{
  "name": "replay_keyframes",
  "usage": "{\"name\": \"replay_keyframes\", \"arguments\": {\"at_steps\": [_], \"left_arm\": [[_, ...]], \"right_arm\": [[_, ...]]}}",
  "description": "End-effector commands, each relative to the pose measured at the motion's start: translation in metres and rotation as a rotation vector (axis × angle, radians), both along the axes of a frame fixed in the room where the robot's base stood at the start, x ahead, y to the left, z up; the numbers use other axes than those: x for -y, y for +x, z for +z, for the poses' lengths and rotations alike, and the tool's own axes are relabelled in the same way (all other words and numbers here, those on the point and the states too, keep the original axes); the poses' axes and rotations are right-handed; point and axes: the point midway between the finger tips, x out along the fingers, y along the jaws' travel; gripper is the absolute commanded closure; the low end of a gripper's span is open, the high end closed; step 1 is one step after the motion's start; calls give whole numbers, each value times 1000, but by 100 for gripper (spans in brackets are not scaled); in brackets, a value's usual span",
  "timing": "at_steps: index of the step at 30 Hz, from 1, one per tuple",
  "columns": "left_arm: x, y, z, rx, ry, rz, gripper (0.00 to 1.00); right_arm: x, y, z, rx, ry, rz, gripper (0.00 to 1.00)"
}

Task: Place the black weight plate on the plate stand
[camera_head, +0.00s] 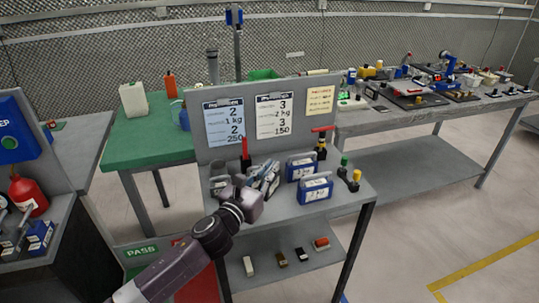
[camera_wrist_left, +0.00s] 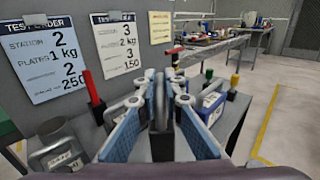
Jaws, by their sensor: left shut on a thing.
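My left gripper (camera_head: 266,183) is over the grey bench (camera_head: 340,193), left of the blue-framed labelled blocks. In the left wrist view its blue-padded fingers (camera_wrist_left: 162,125) are shut on a dark, narrow upright slab (camera_wrist_left: 162,143). The slab is seen edge-on between the fingers and looks like the black weight plate; its face is hidden. I cannot pick out the plate stand for certain. A red-topped post (camera_head: 246,154) stands behind the gripper; it also shows in the left wrist view (camera_wrist_left: 94,98). My right gripper is not in view.
Blue-framed blocks (camera_head: 315,188) and green- and yellow-topped posts (camera_head: 354,180) stand at right. A grey labelled weight (camera_wrist_left: 57,148) is at left in the wrist view. A panel with test sheets (camera_head: 224,123) closes the bench's back. The lower shelf (camera_head: 265,268) holds small items.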

Motion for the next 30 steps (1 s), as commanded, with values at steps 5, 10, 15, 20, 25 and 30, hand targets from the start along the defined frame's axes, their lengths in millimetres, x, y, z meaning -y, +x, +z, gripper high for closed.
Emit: {"name": "replay_keyframes", "arguments": {"at_steps": [5,10,15,20,25,30], "left_arm": [[1,0,-20,8,-6,-3,100],[1,0,-29,9,-4,-3,100],[1,0,-54,6,-6,-1,100],[2,0,-66,9,-6,-3,100],[1,1,-67,11,-3,-3,100],[0,0,-74,1,0,0,91]], "right_arm": [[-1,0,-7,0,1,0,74],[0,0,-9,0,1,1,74],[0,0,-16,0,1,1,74],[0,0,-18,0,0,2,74],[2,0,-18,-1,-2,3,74],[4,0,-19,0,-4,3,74]]}}
